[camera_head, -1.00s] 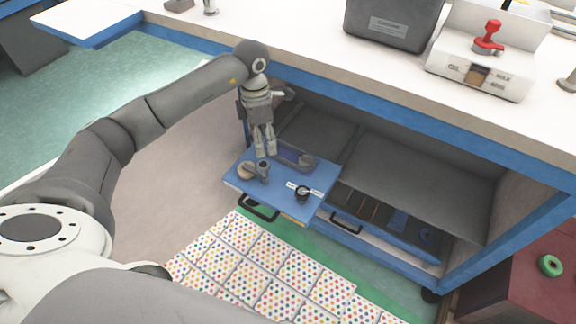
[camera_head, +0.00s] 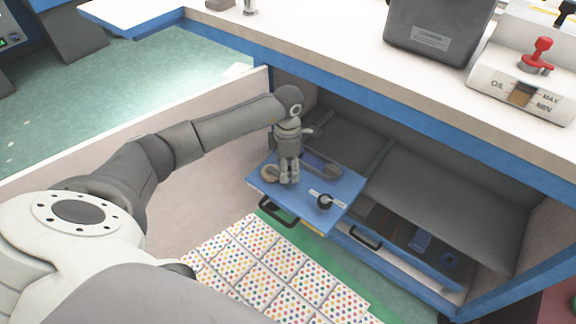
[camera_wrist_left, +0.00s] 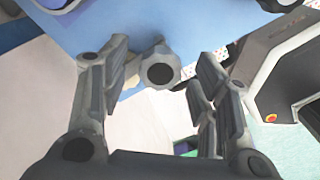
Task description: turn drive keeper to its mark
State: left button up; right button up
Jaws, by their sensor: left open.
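My left gripper (camera_head: 288,180) points down over the pulled-out blue drawer panel (camera_head: 300,212). In the left wrist view its fingers (camera_wrist_left: 163,62) are open, and a grey lobed knob (camera_wrist_left: 160,72) with a dark centre sits between them, with gaps on both sides. In the head view the gripper hides this knob. A black round knob (camera_head: 324,203) with a white marked strip (camera_head: 335,199) stands to the right on the panel. I cannot tell for sure which knob is the drive keeper. My right gripper is not in view.
A beige disc (camera_head: 269,174) lies just left of my gripper. The cabinet overhangs the panel at the back. A dark handle (camera_head: 277,213) sticks out at the front. A second drawer (camera_head: 410,243) is at the right.

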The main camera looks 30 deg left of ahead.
pick_arm(q)
jog(key=shift+c, duration=0.3)
grip_shut()
